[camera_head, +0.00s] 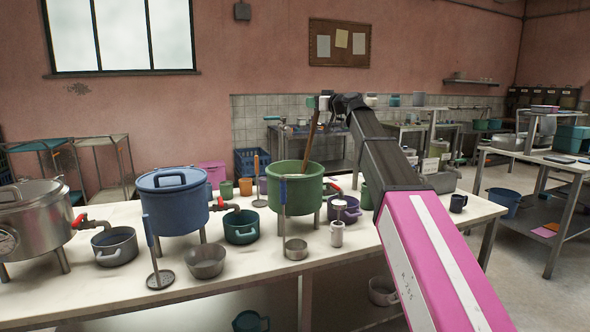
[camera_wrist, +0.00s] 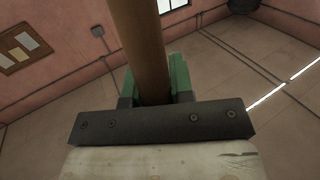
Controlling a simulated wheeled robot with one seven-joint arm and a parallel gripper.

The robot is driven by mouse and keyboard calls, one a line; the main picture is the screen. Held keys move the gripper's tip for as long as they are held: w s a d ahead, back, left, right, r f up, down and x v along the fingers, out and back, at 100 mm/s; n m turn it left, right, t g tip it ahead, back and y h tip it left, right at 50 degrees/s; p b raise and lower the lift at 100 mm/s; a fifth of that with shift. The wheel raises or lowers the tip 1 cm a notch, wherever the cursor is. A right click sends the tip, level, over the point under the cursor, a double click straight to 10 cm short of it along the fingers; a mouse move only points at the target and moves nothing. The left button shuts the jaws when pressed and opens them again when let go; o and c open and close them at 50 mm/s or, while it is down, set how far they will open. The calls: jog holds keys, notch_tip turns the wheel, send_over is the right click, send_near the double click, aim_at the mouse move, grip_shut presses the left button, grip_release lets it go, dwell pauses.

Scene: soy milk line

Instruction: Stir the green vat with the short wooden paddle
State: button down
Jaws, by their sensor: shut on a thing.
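The green vat (camera_head: 299,196) stands on legs on the long pale table, open at the top, with a red-handled tap at its right. My gripper (camera_head: 319,103) is high above the vat, shut on the upper part of the wooden paddle (camera_head: 311,136). The paddle slants down and a little left, and its lower end drops into the vat's mouth. The vat's near wall hides the paddle's tip. In the wrist view the brown paddle handle (camera_wrist: 146,45) stands between the green fingers of my gripper (camera_wrist: 155,84).
A lidded blue vat (camera_head: 173,203) and a steel vat (camera_head: 33,222) stand to the left. Pots, bowls and mugs crowd around the green vat. A ladle-like tool (camera_head: 283,195) hangs at its near side. A black mug (camera_head: 458,203) stands at the table's right end.

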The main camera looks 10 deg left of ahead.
jog(key=shift+s+d+r, duration=0.1)
jog(key=shift+d+r, duration=0.15)
jog(key=shift+r, duration=0.8)
jog(key=shift+s+d+r, duration=0.15)
jog(key=shift+d+r, duration=0.1)
jog(key=shift+r, duration=0.85)
jog(key=shift+s+d+r, duration=0.1)
jog(key=shift+d+r, duration=0.15)
jog(key=shift+r, duration=0.8)
